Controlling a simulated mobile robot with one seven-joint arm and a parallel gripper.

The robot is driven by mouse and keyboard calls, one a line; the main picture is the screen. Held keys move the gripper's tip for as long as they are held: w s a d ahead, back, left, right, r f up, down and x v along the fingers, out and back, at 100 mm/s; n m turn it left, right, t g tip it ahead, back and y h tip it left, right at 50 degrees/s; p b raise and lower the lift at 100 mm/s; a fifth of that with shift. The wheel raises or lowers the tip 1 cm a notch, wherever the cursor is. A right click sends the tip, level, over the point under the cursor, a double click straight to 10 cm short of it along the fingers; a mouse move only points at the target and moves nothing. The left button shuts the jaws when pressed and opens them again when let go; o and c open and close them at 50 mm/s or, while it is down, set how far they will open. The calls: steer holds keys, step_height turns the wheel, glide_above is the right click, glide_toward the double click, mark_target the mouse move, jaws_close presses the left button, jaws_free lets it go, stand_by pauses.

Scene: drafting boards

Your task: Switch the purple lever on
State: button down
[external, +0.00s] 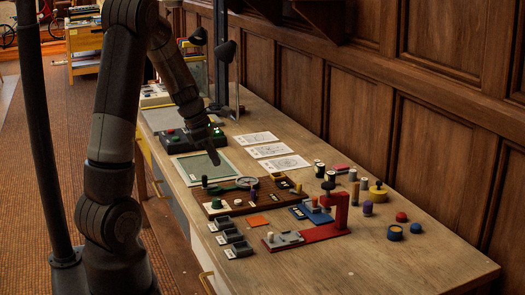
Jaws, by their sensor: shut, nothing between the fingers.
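My gripper (214,160) points down above the grey-green panel (203,168) on the bench, its fingers together and nothing seen between them. It is left of and behind the brown board (222,209), apart from it. That board carries small levers and knobs, including a dark one (205,182) and a green bar (230,187). A small purple upright piece (367,209) stands loose at the right, well away from my gripper. Lever positions are too small to tell.
A dark box (176,143) with coloured buttons stands behind my gripper. White sheets (270,150) lie to its right. A red stand (340,213), dark small trays (231,236) and several loose pegs and knobs (394,233) fill the middle. The front right of the bench (405,268) is clear.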

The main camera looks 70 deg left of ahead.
mark_target(254, 194)
steer(key=x, duration=0.9)
steer(key=shift+f, duration=0.3)
steer(key=w, duration=0.1)
steer(key=w+d, duration=0.1)
steer(key=w, duration=0.1)
steer(key=shift+d+f, duration=0.1)
steer(key=shift+f, duration=0.15)
steer(key=shift+w+d, duration=0.2)
steer(key=shift+w, duration=0.3)
